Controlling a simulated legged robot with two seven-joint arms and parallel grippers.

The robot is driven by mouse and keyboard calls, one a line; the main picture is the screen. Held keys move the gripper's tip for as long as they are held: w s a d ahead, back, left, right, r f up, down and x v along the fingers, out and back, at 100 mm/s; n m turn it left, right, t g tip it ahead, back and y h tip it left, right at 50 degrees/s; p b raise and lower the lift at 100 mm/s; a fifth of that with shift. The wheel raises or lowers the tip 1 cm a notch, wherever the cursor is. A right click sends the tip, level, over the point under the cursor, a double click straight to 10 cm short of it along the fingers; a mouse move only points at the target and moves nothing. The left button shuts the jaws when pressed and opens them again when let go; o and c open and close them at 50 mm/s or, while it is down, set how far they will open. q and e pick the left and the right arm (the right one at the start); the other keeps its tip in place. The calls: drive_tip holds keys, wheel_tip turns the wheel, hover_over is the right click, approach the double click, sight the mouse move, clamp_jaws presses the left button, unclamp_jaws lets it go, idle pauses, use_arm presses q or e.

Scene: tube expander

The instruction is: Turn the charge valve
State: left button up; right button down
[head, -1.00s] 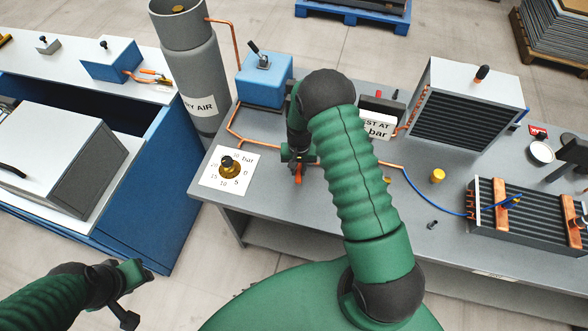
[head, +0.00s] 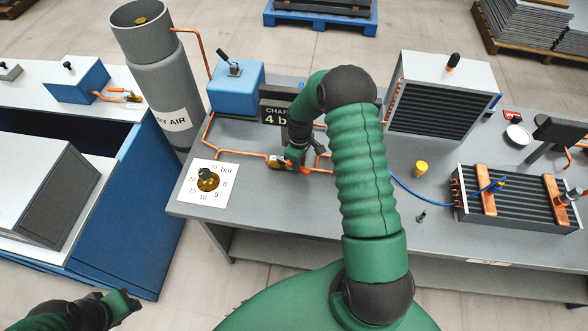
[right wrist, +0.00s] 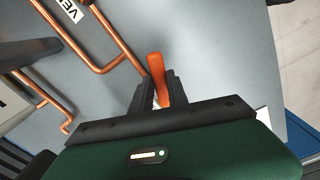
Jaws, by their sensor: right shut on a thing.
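My right gripper (head: 296,158) is over the copper pipework on the grey bench and is shut on an orange valve handle (head: 305,171). In the right wrist view the orange handle (right wrist: 157,76) stands between the two dark fingers (right wrist: 156,95). A brass valve part (head: 276,162) shows just left of the gripper; the rest of the valve body is hidden. A dark sign (head: 277,116) behind it reads "CHA" and "4 b", partly covered by my arm. My left gripper (head: 122,303) is low at the left, away from the bench, and its jaw opening is not clear.
A gauge card (head: 230,183) with a bar scale and brass dial lies left of the valve. A blue box (head: 235,88) with a lever and a grey "DRY AIR" cylinder (head: 168,85) stand behind. A yellow cap (head: 421,168) and a finned coil (head: 515,202) are right.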

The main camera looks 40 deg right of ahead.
drive_tip(key=shift+w+d+n, duration=0.3)
drive_tip(key=shift+d+n, duration=0.6)
drive_tip(key=shift+n, duration=0.2)
drive_tip(key=shift+w+d+n+b, duration=0.4)
drive_tip(key=shift+d+n, duration=0.15)
drive_tip(key=shift+n, duration=0.35)
drive_tip(key=shift+r, duration=0.1)
drive_tip(key=c, duration=1.5)
unclamp_jaws()
drive_tip(key=shift+o, duration=1.1)
drive_tip(key=shift+d, duration=0.1)
wheel_tip(320, 180, up, 17)
drive_tip(key=b, duration=0.2)
drive_tip(key=shift+f+b, duration=0.2)
drive_tip(key=shift+b, duration=0.1)
